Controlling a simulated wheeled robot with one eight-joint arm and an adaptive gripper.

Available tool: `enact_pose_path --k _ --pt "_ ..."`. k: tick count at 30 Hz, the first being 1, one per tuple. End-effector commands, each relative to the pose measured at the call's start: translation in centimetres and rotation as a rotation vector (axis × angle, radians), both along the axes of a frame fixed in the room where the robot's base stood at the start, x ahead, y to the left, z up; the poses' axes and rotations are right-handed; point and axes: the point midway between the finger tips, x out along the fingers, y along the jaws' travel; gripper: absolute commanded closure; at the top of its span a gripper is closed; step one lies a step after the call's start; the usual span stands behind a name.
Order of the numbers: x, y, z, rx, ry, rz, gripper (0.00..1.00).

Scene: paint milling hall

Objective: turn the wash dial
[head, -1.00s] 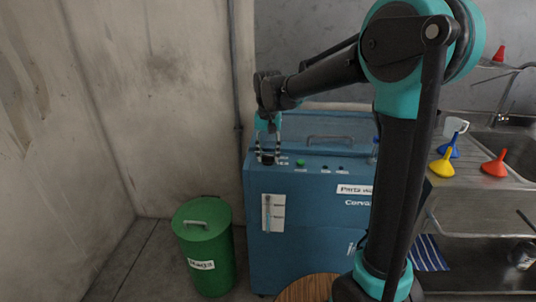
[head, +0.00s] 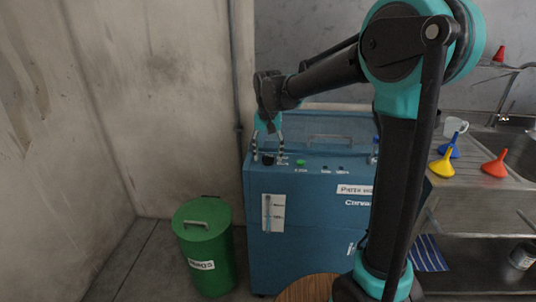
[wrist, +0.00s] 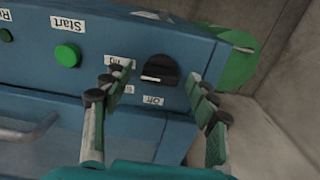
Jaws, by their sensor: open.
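The wash dial is a black knob (wrist: 160,70) with a white mark, on the blue washer's top panel. It has small white labels around it, one reading "Off", and shows upside down in the wrist view. In the head view the dial (head: 268,159) sits at the panel's left end. My gripper (head: 268,151) points down over it, with its fingers open on either side. In the wrist view my gripper (wrist: 160,95) shows a finger left and right of the dial, with gaps on both sides. I cannot tell how far the fingertips are above the panel.
A green Start button (wrist: 68,55) lies beside the dial on the blue washer (head: 300,215). A green lidded bin (head: 205,250) stands left of it, near the wall. Funnels, including a yellow one (head: 442,166), and a mug (head: 455,126) stand on the sink counter at right.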

Motion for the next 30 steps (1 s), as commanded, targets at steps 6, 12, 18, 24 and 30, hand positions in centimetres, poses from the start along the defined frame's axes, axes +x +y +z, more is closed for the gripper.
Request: enact_pose_path --k 6,12,18,24,30 --pt "0.0 0.0 1.1 0.000 0.000 0.000 0.41" --pt "0.0 0.0 4.7 0.000 0.000 0.000 0.41" --pt "0.0 0.0 8.7 0.000 0.000 0.000 0.41" --pt "0.0 0.0 11.2 0.000 0.000 0.000 0.41" --pt "0.0 0.0 12.0 0.000 0.000 0.000 0.41"
